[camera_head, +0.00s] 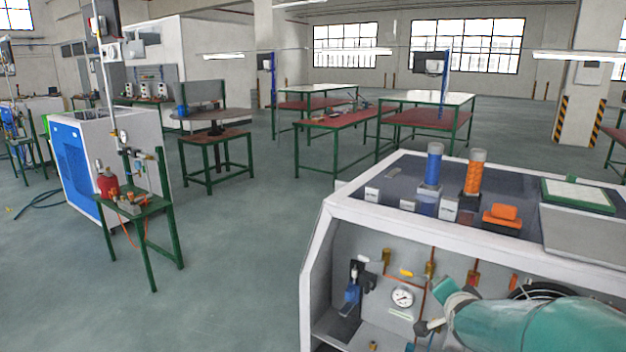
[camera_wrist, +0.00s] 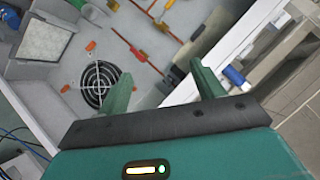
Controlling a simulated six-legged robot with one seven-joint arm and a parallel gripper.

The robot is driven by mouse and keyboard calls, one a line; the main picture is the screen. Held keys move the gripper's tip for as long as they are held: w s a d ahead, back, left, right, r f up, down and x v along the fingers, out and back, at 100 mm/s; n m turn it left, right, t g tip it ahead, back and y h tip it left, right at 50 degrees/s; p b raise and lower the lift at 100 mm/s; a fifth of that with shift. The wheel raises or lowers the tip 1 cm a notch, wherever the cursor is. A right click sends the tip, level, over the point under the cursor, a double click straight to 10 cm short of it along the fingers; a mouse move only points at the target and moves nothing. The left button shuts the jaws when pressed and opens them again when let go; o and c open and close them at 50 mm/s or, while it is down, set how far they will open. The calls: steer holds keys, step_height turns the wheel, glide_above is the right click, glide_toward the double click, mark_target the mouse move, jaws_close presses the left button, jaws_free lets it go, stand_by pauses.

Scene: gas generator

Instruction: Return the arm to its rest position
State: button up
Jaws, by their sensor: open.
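My gripper (camera_wrist: 162,88) shows in the wrist view with its two green fingers spread wide and nothing between them. In the head view my teal arm reaches in from the lower right, in front of the white gas generator cabinet (camera_head: 322,235). The gripper end (camera_head: 428,327) is small and partly hidden there, near the cabinet's open front. The cabinet's front holds copper pipes, a round pressure gauge (camera_head: 402,297) and a blue-bodied fitting (camera_head: 352,291). The wrist view shows the cabinet's inside at a tilt, with a black round fan grille (camera_wrist: 98,84) left of the fingers.
On the cabinet top stand a blue cylinder (camera_head: 433,165) and an orange-filled cylinder (camera_head: 474,172). A green-legged stand (camera_head: 150,207) with red and brass parts is at left. Green-framed tables (camera_head: 335,124) stand farther back. The floor (camera_head: 235,255) between stand and cabinet is clear.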

steer(key=s+a+r+n+g+y, duration=0.1)
steer(key=s+a+n, duration=0.5)
steer(key=s, duration=0.7)
steer(key=s+a+r+n+g+y, duration=0.2)
steer(key=s+a+n+g, duration=0.3)
steer(key=s, duration=0.8)
steer(key=a+r, duration=0.1)
steer(key=a, duration=0.2)
steer(key=shift+a+n, duration=0.2)
steer(key=shift+n, duration=0.2)
